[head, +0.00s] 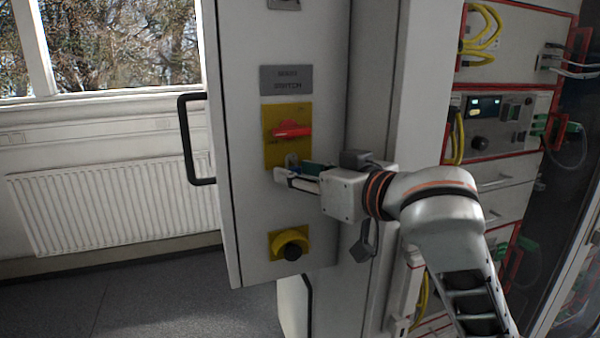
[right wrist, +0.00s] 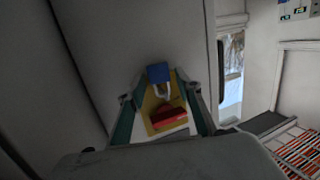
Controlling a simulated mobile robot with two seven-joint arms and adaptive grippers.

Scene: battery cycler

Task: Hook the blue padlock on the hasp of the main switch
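The main switch is a yellow plate (head: 277,117) with a red handle (head: 290,130) on the grey cabinet door. The blue padlock (right wrist: 159,72) is at the plate's lower edge, its grey shackle (right wrist: 163,91) toward the red handle. In the head view the shackle (head: 291,158) shows above my right gripper (head: 287,174), which hides most of the body. The right wrist view shows the right gripper's fingers (right wrist: 160,93) spread, with gaps on both sides of the padlock. I cannot tell whether the shackle passes through the hasp. My left gripper is not in view.
A grey label plate (head: 286,80) is above the switch, and a yellow plate with a black knob (head: 290,247) is below. A black door handle (head: 186,140) sticks out at the left. A rack of instruments with cables (head: 500,120) stands at the right.

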